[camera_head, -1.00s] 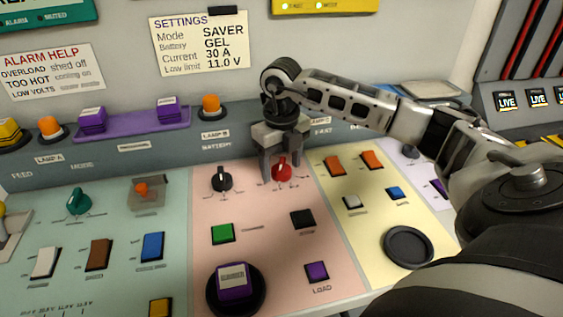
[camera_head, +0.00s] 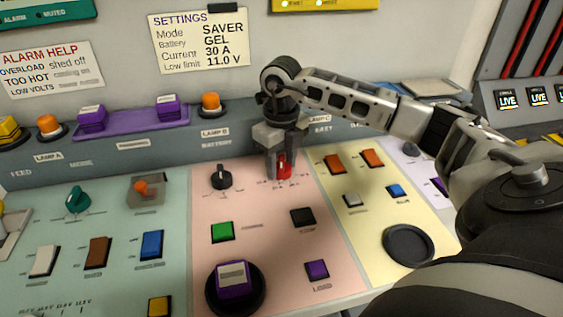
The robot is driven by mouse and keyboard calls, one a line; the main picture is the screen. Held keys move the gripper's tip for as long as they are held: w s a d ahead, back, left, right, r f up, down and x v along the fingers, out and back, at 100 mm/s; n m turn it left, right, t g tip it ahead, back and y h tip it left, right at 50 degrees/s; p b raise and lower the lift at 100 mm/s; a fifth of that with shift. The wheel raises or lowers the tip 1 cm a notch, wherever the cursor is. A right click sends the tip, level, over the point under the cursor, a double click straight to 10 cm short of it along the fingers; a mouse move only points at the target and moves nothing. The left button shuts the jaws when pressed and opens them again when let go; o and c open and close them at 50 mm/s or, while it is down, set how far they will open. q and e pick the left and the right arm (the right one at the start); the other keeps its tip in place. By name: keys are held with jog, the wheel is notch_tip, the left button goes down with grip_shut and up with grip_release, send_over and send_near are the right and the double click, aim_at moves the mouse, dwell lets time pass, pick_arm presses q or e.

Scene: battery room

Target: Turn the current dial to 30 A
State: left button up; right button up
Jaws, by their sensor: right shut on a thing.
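The red dial (camera_head: 284,168) sits at the top right of the pink panel section, with small scale marks around it. My right gripper (camera_head: 281,170) comes down on it from above and is shut on it, hiding part of the dial. The dial's exact setting is too small to read. The settings card (camera_head: 200,42) on the back wall reads Mode SAVER, Battery GEL, Current 30 A, Low limit 11.0 V. My left gripper is not in view.
A black dial (camera_head: 222,177) stands left of the red one. Below are a green button (camera_head: 223,232), a black button (camera_head: 303,217) and a purple button (camera_head: 317,269). Orange switches (camera_head: 335,163) lie close on the right. An orange lamp (camera_head: 211,104) stands on the ledge behind.

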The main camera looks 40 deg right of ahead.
jog(key=shift+n+b, duration=0.3)
jog(key=shift+n, duration=0.9)
jog(key=shift+n+b, duration=0.3)
jog(key=shift+n, duration=0.9)
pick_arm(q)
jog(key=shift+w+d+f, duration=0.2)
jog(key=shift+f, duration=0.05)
pick_arm(e)
jog(key=shift+r+n, duration=0.1)
jog(key=shift+n, duration=1.1)
jog(key=o, duration=1)
jog(key=shift+r, duration=0.1)
